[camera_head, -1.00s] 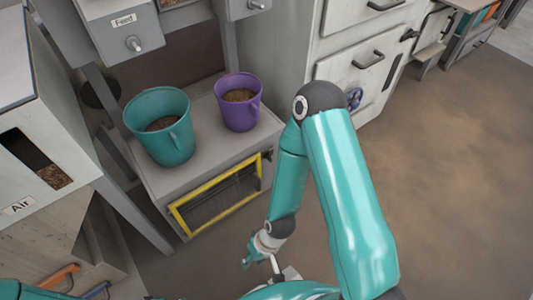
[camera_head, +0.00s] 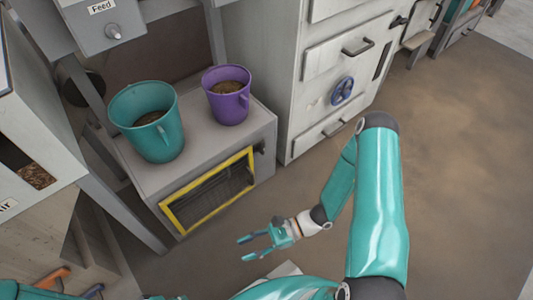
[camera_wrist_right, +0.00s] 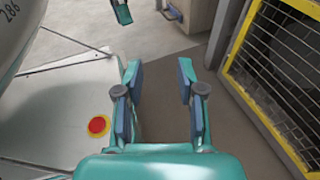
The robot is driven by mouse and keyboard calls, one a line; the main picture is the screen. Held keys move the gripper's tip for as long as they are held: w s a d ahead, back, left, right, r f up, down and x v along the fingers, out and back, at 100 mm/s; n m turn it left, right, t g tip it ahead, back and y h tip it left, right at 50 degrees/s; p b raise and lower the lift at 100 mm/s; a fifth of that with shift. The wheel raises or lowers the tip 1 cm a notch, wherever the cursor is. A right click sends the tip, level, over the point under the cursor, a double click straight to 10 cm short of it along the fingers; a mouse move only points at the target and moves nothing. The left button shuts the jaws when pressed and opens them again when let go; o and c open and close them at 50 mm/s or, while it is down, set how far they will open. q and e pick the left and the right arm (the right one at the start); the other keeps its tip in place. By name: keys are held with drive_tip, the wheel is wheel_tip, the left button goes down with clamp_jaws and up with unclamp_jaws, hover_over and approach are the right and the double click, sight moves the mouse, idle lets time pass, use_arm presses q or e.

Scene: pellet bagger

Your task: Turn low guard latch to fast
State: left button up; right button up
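The low guard is a yellow-framed mesh panel (camera_head: 166,207) on the front of the grey cabinet under the buckets. A small dark part (camera_head: 260,147), perhaps its latch, sits beside the frame's upper right corner; its setting is too small to read. My right gripper (camera_head: 247,248) is open and empty, low in front of the guard and apart from it. In the right wrist view its fingers (camera_wrist_right: 160,68) are spread with nothing between them, and the guard's yellow frame (camera_wrist_right: 235,45) is at the right; the latch cannot be made out. A teal part (camera_wrist_right: 121,11) at the top may be my left gripper.
A teal bucket (camera_head: 157,138) and a purple bucket (camera_head: 230,108) stand on the grey cabinet top (camera_head: 195,148). A white cabinet (camera_head: 312,88) with a blue handwheel (camera_head: 342,91) stands to the right. Open brown floor (camera_head: 450,130) lies right of my arm.

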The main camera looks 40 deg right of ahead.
drive_tip(key=w+d+m+t+h, duration=0.2)
drive_tip(key=w+d+m+t, duration=0.3)
drive_tip(key=w+d+t, duration=0.1)
drive_tip(key=m+t+h+b, duration=0.1)
drive_tip(key=m+t+h, duration=0.7)
drive_tip(key=h, duration=0.3)
approach(264, 148)
drive_tip(key=w+b, duration=0.1)
drive_tip(key=w, duration=0.1)
drive_tip(key=w+b, duration=0.3)
drive_tip(key=w, duration=0.2)
drive_tip(key=shift+w+a+f, duration=0.1)
drive_tip(key=shift+a, duration=0.3)
drive_tip(key=shift+w+b, duration=0.3)
drive_tip(key=shift+w, duration=0.5)
clamp_jaws()
